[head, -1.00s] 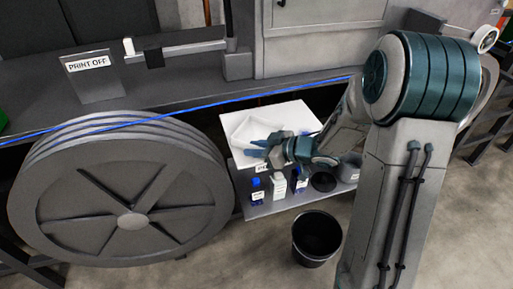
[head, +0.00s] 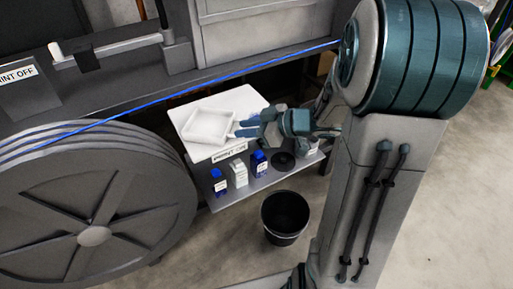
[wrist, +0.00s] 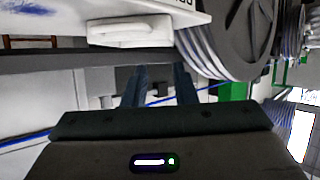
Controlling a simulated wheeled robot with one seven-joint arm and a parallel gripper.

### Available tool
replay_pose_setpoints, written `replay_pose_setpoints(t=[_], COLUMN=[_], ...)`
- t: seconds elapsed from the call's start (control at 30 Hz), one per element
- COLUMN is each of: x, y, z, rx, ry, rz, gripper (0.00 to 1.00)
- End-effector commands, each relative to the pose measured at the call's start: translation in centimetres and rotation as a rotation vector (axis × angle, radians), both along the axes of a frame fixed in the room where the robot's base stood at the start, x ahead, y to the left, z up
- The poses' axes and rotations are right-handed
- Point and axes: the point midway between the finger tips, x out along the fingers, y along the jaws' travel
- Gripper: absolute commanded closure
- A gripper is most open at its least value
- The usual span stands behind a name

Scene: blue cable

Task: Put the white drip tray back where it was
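The white drip tray (head: 212,122) is a shallow square tray. It lies on a white board (head: 252,101) on top of the low stand. My gripper (head: 238,131) is just right of the tray in the head view, with its blue fingers pointing left towards it. In the wrist view the tray (wrist: 130,33) shows at the top edge, outside the fingers. The two fingers (wrist: 160,85) stand apart with nothing between them. I cannot tell whether a finger touches the tray.
A blue cable (head: 200,89) runs along the machine's edge above the stand and over the big grey wheel (head: 95,215). Blue and white bottles (head: 238,174) and a dark round object (head: 283,161) stand on the lower shelf. A black bin (head: 286,215) stands on the floor in front.

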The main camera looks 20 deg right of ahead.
Motion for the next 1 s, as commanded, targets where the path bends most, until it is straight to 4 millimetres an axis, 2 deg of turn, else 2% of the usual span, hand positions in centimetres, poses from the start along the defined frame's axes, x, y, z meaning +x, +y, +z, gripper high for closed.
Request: replay_pose_setpoints(t=[0.1,0.23,0.33,0.43,0.57,0.7,0.83,1.0], x=[2.2,3.9,3.9,2.7,-0.2,-4.9,-9.9,-15.6], y=[-1.2,-3.8,-5.9,-7.9,-9.6,-9.8,-8.3,-5.2], z=[1.5,3.7,5.2,6.2,6.7,6.3,5.2,4.1], rx=[-0.100,-0.225,-0.301,-0.359,-0.408,-0.425,-0.416,-0.388], ry=[-0.073,-0.126,-0.125,-0.083,0.028,0.209,0.416,0.653], rz=[-0.157,-0.391,-0.567,-0.727,-0.901,-1.025,-1.063,-1.017], gripper=[0.75,0.75,0.75,0.75,0.75,0.75,0.75,0.75])
